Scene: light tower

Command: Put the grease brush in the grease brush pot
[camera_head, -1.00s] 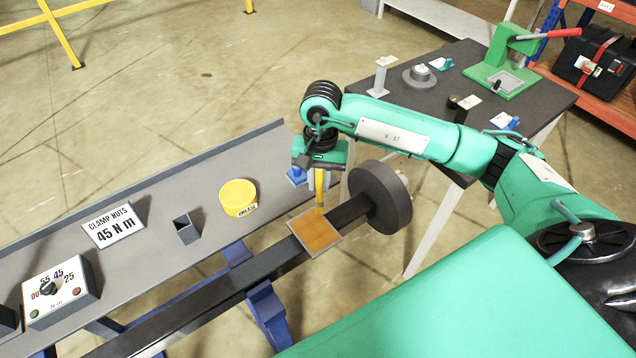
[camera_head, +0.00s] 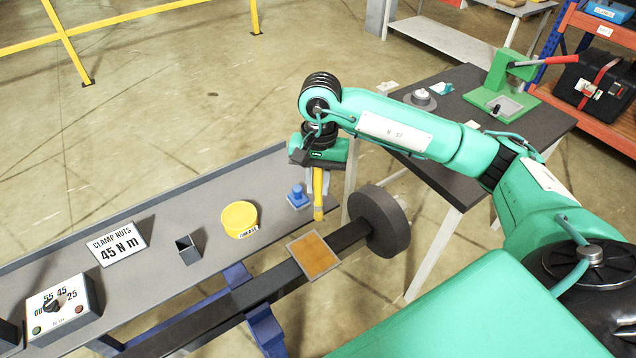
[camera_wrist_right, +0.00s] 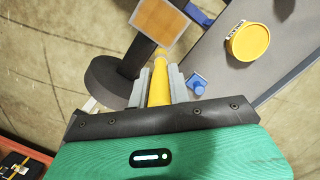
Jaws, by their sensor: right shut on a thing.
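The grease brush (camera_head: 319,200) has a yellow handle and hangs about upright from my right gripper (camera_head: 317,182). In the wrist view the grey fingers of my right gripper (camera_wrist_right: 160,85) are shut on the yellow brush (camera_wrist_right: 158,80). Its lower end is above or beside the dark bar, clear of the orange plate in the head view. A round yellow tub (camera_head: 239,218) with a grease label stands on the grey tray to the left of the brush; it also shows in the wrist view (camera_wrist_right: 250,42). My left gripper is out of view.
A small open square box (camera_head: 187,250) and a blue piece (camera_head: 298,197) stand on the grey tray (camera_head: 150,215). An orange plate (camera_head: 314,256) lies on the dark bar by a round flange (camera_head: 380,222). A dark table (camera_head: 445,125) stands behind my arm.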

